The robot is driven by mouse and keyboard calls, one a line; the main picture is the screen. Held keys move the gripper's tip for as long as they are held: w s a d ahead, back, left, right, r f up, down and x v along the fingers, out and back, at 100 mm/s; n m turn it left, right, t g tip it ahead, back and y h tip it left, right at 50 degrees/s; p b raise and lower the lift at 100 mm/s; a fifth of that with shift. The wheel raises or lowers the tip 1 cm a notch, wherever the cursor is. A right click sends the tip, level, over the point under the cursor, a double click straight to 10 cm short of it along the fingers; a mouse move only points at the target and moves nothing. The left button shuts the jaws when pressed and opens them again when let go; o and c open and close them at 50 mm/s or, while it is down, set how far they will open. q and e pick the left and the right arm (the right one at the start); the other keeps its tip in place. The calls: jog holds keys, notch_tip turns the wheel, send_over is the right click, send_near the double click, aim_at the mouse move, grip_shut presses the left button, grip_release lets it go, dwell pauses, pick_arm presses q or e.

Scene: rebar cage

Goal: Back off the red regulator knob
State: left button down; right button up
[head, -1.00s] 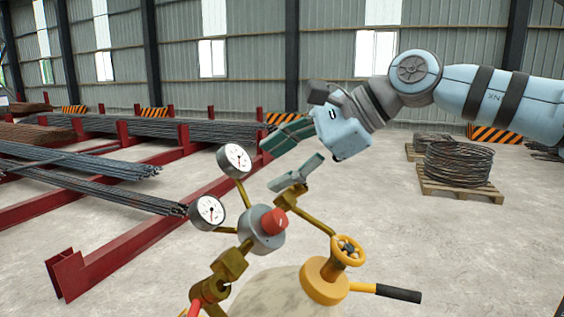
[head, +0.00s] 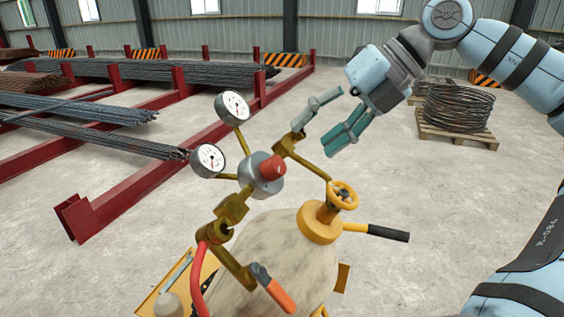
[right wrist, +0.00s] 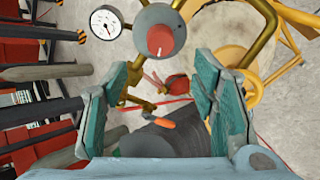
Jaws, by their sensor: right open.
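The red regulator knob (head: 272,168) sits on the front of a round grey regulator body (head: 258,184) on brass fittings above a gas cylinder (head: 268,250). In the right wrist view the knob (right wrist: 160,40) shows face-on, beyond the fingertips at the top middle. My right gripper (head: 326,120) is open and empty, to the upper right of the knob and apart from it. In the right wrist view its two teal-padded fingers (right wrist: 165,85) stand wide apart. My left gripper is not in view.
Two pressure gauges (head: 236,107) (head: 208,160) stick out left of the regulator. A yellow valve handwheel (head: 342,195) and a black-gripped handle (head: 388,234) are on the right. An orange-handled torch (head: 278,292) and red hose (head: 198,275) are in front. Rebar racks (head: 160,148) stand behind.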

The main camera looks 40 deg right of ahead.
aim_at(279, 165)
jog(key=p+x, duration=0.1)
jog(key=x, duration=0.8)
jog(key=c, duration=1.2)
jog(key=shift+o, duration=0.2)
jog(key=shift+n, duration=0.9)
